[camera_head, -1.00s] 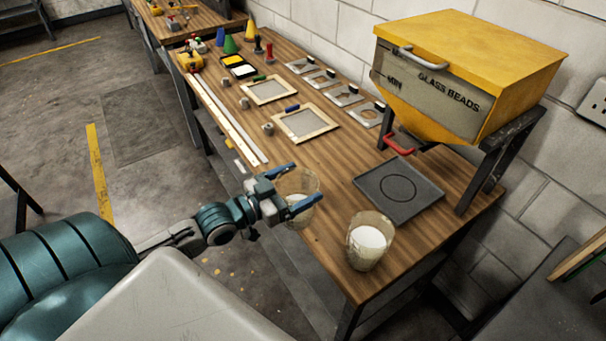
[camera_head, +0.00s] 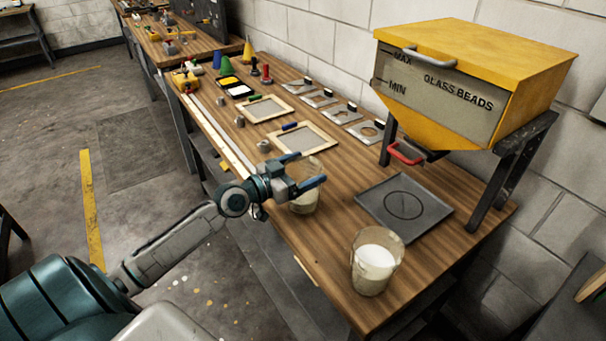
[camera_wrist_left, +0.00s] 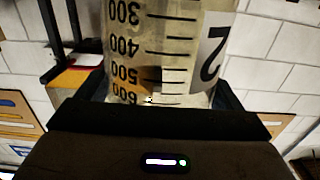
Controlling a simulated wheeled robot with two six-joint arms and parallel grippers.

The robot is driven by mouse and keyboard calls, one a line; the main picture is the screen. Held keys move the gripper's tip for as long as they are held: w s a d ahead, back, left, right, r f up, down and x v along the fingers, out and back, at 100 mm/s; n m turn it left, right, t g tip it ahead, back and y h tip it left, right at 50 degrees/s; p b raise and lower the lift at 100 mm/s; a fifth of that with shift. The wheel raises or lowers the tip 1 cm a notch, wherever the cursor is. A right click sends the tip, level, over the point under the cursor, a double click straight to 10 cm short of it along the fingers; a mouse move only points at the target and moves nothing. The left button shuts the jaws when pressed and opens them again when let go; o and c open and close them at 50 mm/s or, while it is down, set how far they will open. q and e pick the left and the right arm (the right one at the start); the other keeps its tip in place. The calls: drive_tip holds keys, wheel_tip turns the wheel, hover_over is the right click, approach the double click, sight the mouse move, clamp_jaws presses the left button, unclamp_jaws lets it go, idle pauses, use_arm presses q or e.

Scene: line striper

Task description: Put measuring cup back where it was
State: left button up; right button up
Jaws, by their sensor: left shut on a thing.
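My left gripper (camera_head: 314,173) is shut on a clear measuring cup (camera_head: 304,201) with a little pale content at the bottom. It holds the cup upright over the front part of the wooden bench; I cannot tell whether the cup's base touches the wood. In the left wrist view the cup (camera_wrist_left: 165,50) fills the space between the fingers, with marks from 300 to 600 and a large 2 appearing upside down. A second clear cup (camera_head: 376,262) with white content stands at the bench's near end. My right gripper is not in view.
A grey square tray (camera_head: 436,211) with a ring mark lies under the yellow glass beads hopper (camera_head: 475,65) with its red handle (camera_head: 405,153). Wooden frames (camera_head: 330,143), metal plates (camera_head: 365,131) and long pale strips (camera_head: 215,130) lie farther back. Bare wood separates the two cups.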

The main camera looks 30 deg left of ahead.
use_arm(q)
drive_tip(key=shift+f, duration=0.4)
drive_tip(key=o, duration=1.4)
drive_tip(key=shift+s, duration=0.15)
drive_tip(key=v, duration=0.4)
drive_tip(key=shift+s+a+b, duration=0.1)
drive_tip(key=shift+b, duration=0.3)
drive_tip(key=p+v, duration=0.2)
drive_tip(key=v, duration=0.5)
drive_tip(key=shift+s, duration=0.25)
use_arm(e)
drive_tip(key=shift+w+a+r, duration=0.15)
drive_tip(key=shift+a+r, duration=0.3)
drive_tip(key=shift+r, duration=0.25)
